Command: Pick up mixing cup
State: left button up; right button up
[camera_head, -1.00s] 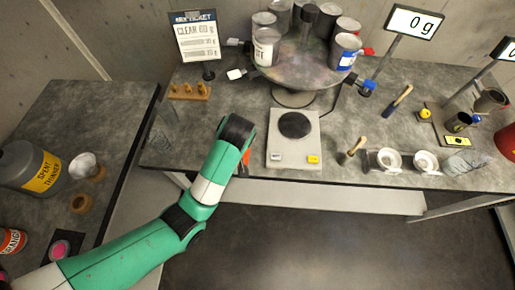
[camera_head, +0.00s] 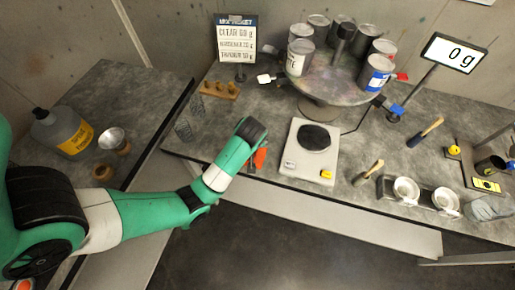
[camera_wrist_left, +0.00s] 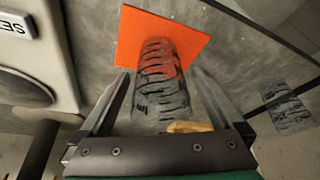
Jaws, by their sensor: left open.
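A clear mixing cup with dark markings (camera_wrist_left: 160,88) lies between the two fingers of my left gripper (camera_wrist_left: 163,98) in the left wrist view. The fingers are open on either side of it, with a gap showing. An orange square (camera_wrist_left: 185,28) lies beyond the cup and shows through it. Another clear marked cup (camera_wrist_left: 286,108) is at the right of that view. My right gripper is out of view.
A turntable with several cans (camera_head: 335,85) is behind the scale. A brush (camera_head: 368,173) and two white-rimmed cups (camera_head: 405,190) are at right. A gap separates the left bench (camera_head: 90,90) from this one.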

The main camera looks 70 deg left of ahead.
pick_arm(q)
jog(key=c, duration=1.3)
jog(key=shift+c, duration=0.2)
jog(key=shift+r, duration=0.1)
